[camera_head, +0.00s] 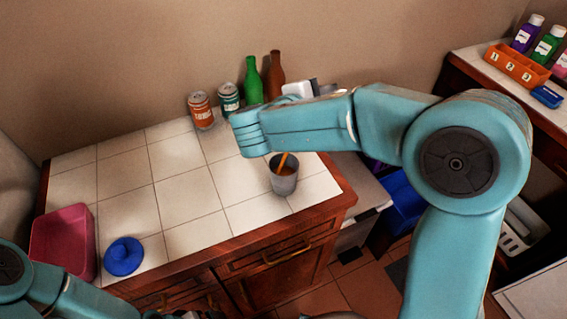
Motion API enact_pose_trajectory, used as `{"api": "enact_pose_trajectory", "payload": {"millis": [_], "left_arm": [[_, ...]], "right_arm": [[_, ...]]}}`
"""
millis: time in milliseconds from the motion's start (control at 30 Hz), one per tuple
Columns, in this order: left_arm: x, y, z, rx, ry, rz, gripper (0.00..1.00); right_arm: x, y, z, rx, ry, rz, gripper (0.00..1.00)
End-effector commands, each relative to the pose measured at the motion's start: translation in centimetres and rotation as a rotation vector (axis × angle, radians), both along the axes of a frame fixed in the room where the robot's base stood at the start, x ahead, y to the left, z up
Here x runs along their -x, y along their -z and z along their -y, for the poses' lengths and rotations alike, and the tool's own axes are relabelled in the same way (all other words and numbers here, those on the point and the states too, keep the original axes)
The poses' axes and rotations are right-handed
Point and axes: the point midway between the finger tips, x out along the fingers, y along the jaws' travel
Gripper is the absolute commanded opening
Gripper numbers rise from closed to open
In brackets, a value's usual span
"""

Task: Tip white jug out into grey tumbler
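The grey tumbler (284,183) stands upright on the white tiled counter, near its right front corner. An orange-brown streak (283,163) slants down into it from under my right arm; I cannot tell whether it is liquid or a stick. My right gripper (249,132) is above and a little left of the tumbler, seen from its back; its fingertips and anything in them are hidden. I cannot make out the white jug for certain. A white shape (297,90) shows just behind my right forearm, mostly covered.
An orange can (201,110), a teal can (229,99), a green bottle (253,82) and a brown bottle (275,77) stand at the back. The middle tiles are clear.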

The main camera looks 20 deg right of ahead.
Motion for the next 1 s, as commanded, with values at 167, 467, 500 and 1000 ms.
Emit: {"api": "enact_pose_trajectory", "payload": {"millis": [167,467,500,1000], "left_arm": [[0.0,0.2,0.0,0.0,0.0,0.0,1.0],[0.0,0.5,0.0,0.0,0.0,0.0,1.0],[0.0,0.6,0.0,0.0,0.0,0.0,1.0],[0.0,-1.1,0.0,0.0,0.0,0.0,1.0]], "right_arm": [[-0.1,-0.1,-0.1,0.016,-0.001,0.002,0.0],[-0.1,-0.1,0.0,0.04,0.0,0.005,0.0],[-0.2,-0.1,-0.1,0.043,0.0,0.005,0.0],[0.2,0.8,0.3,-0.109,0.001,-0.017,0.0]]}}
